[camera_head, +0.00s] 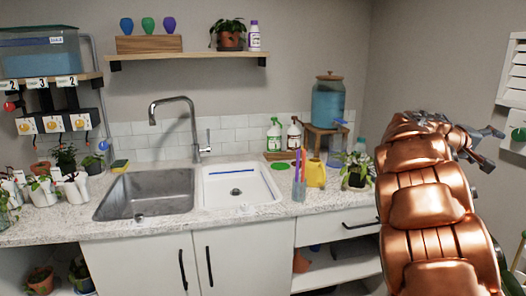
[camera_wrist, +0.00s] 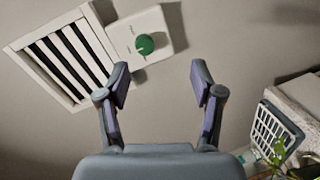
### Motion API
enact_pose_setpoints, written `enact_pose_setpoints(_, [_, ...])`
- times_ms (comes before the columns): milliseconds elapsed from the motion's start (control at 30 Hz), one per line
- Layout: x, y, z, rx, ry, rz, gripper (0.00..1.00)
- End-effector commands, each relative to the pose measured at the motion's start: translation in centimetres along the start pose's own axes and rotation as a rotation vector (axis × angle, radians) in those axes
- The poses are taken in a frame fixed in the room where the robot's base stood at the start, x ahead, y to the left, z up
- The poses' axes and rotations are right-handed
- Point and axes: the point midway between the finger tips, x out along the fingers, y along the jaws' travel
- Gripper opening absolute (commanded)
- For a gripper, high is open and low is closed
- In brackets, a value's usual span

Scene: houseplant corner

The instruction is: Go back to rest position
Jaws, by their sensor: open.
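My gripper (camera_head: 485,147) is raised at the right of the head view, at the end of my copper-coloured arm, close to the right wall. In the wrist view my gripper (camera_wrist: 160,85) has its two fingers spread wide apart with nothing between them. Beyond the fingers is the bare wall with a white plate carrying a green knob (camera_wrist: 145,44). The arm hides part of the right end of the counter and the wall behind it.
A louvred vent (camera_wrist: 68,55) is on the wall. A white basket (camera_wrist: 270,130) shows lower right.

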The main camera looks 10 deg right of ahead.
Motion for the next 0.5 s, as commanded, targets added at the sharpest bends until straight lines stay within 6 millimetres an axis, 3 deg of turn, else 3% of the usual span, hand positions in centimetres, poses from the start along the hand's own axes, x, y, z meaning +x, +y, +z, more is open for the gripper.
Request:
enact_pose_setpoints(233, [-7.0,-3.2,5.3,0.044,-0.084,-0.229,0.67])
enact_pose_setpoints(500, [-16.0,-9.2,12.2,0.046,-0.170,-0.526,0.67])
